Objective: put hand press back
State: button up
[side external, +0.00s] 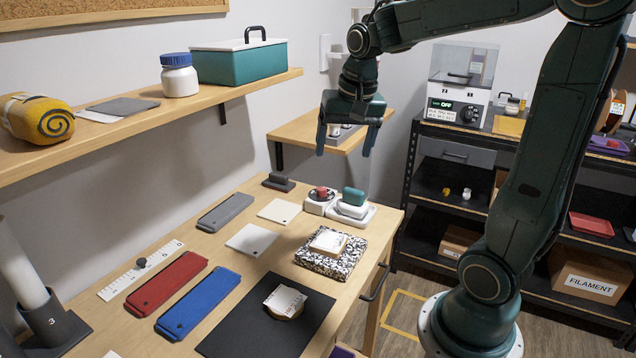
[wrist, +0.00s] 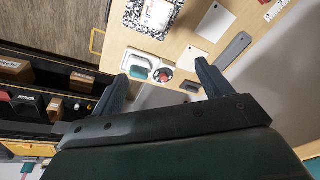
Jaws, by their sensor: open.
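A white block with a rounded teal handle (side external: 354,196), which looks like the hand press, sits on a white tray (side external: 367,217) near the right edge of the wooden workbench. The teal handle also shows in the wrist view (wrist: 139,72), between my fingers and nearer the left one. My gripper (side external: 344,150) is open and empty, fingers pointing down, above that end of the bench and apart from everything. In the wrist view my gripper (wrist: 161,73) spans the press and a round holder with a red top (wrist: 163,75).
The red-topped piece (side external: 320,192) stands close left of the press. A speckled pad (side external: 320,266) with a white block, white cards (side external: 279,211), a grey bar (side external: 225,212) and a dark stamp-like piece (side external: 278,182) lie nearby. A small wall shelf (side external: 300,130) is behind my gripper.

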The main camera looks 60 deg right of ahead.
jog(key=s+a+n+t+y, duration=0.1)
jog(key=s+a+n+t, duration=0.2)
jog(key=s+a+n, duration=0.7)
jog(key=s+a, duration=0.2)
jog(key=shift+s+a, duration=0.2)
jog(key=shift+s, duration=0.2)
jog(key=shift+f, duration=0.1)
jog(key=shift+c, duration=0.2)
dwell(0.4)
